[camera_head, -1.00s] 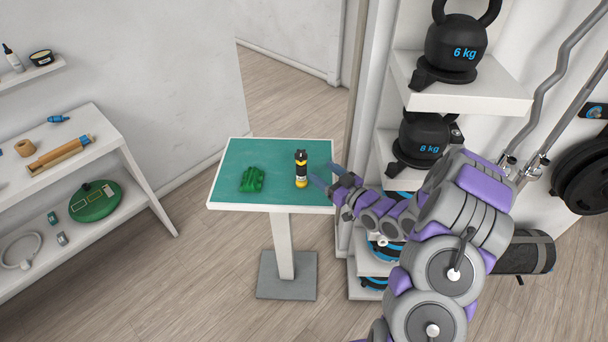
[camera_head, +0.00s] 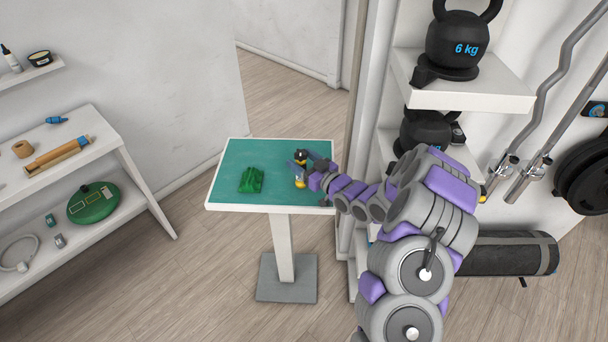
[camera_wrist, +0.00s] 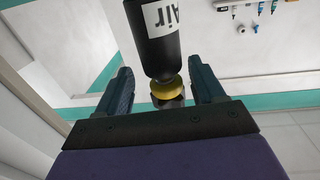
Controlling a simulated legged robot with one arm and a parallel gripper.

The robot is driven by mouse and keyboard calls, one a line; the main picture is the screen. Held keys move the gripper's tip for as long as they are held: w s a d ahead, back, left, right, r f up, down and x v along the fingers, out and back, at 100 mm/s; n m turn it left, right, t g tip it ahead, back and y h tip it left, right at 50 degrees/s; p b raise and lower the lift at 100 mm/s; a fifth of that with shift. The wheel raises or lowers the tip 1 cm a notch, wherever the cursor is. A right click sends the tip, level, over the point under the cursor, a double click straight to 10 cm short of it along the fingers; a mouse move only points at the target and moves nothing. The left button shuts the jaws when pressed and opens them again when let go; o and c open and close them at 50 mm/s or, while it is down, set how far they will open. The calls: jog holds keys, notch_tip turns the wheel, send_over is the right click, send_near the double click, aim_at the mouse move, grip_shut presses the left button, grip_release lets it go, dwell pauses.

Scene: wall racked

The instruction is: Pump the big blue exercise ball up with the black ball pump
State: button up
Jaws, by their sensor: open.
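A black cylinder with yellow bands (camera_head: 301,155) stands upright on the green-topped table (camera_head: 228,170). In the wrist view the cylinder (camera_wrist: 160,45) has a white label reading "Air"; I cannot tell for sure that it is the ball pump. My gripper (camera_head: 299,172) is at the cylinder and partly hides it. In the wrist view my gripper (camera_wrist: 164,80) is open, with one finger on each side of the cylinder and gaps between. No big blue exercise ball shows in these frames.
A crumpled green item (camera_head: 251,180) lies left of the cylinder. A rack shelf (camera_head: 465,92) with kettlebells stands close on the right. A white shelf unit (camera_head: 105,155) on the left holds a round green device (camera_head: 94,202) and small items. Floor between is clear.

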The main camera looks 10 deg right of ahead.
aim_at(303, 153)
jog(key=shift+a, duration=0.8)
jog(key=shift+c, duration=0.2)
jog(key=shift+d, duration=0.85)
jog(key=c, duration=0.7)
jog(key=shift+a, duration=0.65)
grip_shut()
jog(key=shift+d, duration=0.45)
jog(key=shift+r, duration=0.5)
jog(key=r, duration=0.1)
jog(key=r+p, duration=0.1)
jog(key=r, duration=0.1)
jog(key=shift+s+d, duration=0.1)
jog(key=shift+s, duration=0.3)
jog(key=a+r+p+v, duration=0.1)
jog(key=p+v, duration=0.1)
jog(key=v, duration=1.3)
jog(key=shift+s, duration=0.25)
